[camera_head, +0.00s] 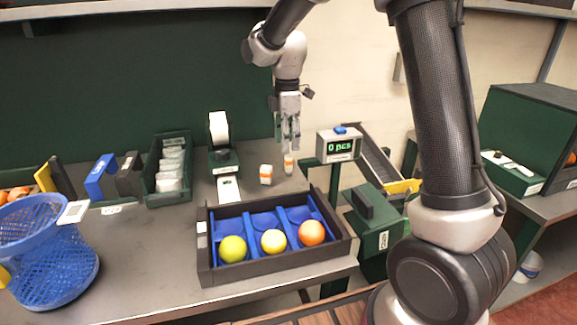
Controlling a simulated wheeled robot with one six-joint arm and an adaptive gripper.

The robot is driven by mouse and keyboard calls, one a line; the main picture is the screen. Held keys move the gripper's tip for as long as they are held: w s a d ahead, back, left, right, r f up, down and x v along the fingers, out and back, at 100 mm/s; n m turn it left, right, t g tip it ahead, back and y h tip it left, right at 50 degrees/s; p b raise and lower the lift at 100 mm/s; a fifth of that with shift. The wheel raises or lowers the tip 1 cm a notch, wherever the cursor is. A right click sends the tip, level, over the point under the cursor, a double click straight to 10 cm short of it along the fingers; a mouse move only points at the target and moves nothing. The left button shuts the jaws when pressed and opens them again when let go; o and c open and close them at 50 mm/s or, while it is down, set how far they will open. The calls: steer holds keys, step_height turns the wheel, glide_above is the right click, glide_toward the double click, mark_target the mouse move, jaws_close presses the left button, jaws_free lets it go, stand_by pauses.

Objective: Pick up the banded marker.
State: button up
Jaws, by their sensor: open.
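A slim white upright piece with an orange band (288,164), which looks like the banded marker, stands on the grey table. A wider white piece with an orange band (266,174) stands just left of it and a little nearer. My gripper (290,146) points straight down above the slim piece. Its fingers are open, and the tips are at or just above the top of the slim piece. I cannot tell whether they touch it or reach around it.
A dark tray (275,264) with blue compartments holds a green, a yellow and an orange fruit in front. A label dispenser (222,158) stands left, and a counter display (338,145) reading "0 pcs" stands close right. A blue basket (50,262) is far left.

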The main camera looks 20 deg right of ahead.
mark_target(289, 156)
steer(key=f, duration=0.6)
steer(key=shift+w+d+f, duration=0.15)
steer(key=shift+d+f, duration=0.05)
steer(key=shift+f, duration=0.05)
jaws_close()
